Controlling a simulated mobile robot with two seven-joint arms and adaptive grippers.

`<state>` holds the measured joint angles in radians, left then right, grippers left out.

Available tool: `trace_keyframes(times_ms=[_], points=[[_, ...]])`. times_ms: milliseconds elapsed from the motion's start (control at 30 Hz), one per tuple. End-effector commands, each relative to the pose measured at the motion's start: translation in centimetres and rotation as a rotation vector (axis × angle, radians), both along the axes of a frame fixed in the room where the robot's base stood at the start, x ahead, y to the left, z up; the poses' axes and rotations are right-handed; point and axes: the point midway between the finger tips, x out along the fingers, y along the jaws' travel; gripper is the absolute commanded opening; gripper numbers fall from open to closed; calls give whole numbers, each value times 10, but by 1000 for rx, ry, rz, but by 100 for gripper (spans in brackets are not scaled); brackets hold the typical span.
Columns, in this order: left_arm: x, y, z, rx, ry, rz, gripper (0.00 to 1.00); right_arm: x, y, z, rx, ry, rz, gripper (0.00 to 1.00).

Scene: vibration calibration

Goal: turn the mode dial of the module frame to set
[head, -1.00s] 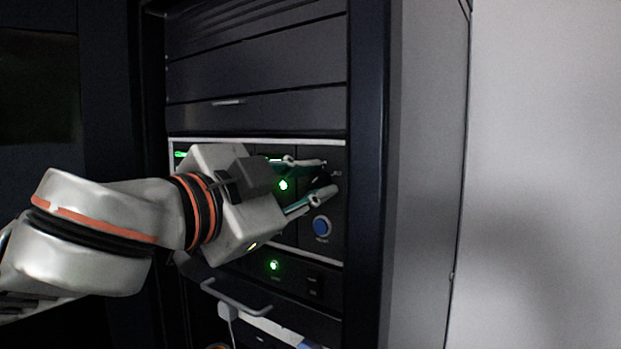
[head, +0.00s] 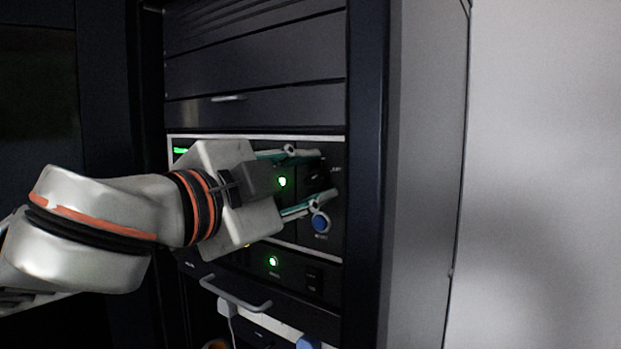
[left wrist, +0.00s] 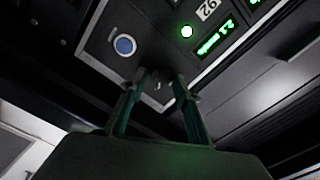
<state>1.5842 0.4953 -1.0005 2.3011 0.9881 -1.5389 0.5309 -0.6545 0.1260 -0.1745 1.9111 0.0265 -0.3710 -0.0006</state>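The module frame (head: 333,228) is a dark panel with a pale rim, set in the rack. The mode dial (head: 317,175) is a small dark knob near its right side, above a round blue button (head: 321,223). My left gripper (head: 325,177) is at the panel, with one finger above the dial and one below. The fingers look apart, with the dial between them. In the left wrist view the fingertips (left wrist: 160,76) stand on either side of the dial, which is dark and partly hidden. Contact and the dial's setting cannot be made out. My right gripper is not in view.
A green light (head: 282,182) glows beside the gripper. A lower unit has another green light (head: 273,261) and a dark switch (head: 314,280). A metal handle (head: 236,297) sticks out below. The rack's side post (head: 367,180) stands close on the right.

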Motion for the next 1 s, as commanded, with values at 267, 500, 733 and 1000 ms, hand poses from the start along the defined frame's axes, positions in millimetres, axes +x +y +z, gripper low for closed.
trace_keyframes(times_ms=[267, 500, 733, 1000], points=[[0, 0, -1, 1, 2, 0, 36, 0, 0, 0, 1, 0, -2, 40], [-14, 10, 0, 0, 0, -1, 36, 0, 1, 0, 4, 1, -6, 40], [-44, 32, 0, 0, -3, 0, 36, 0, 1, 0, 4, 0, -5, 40], [-61, 44, 0, 1, 1, 0, 36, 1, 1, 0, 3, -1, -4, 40]])
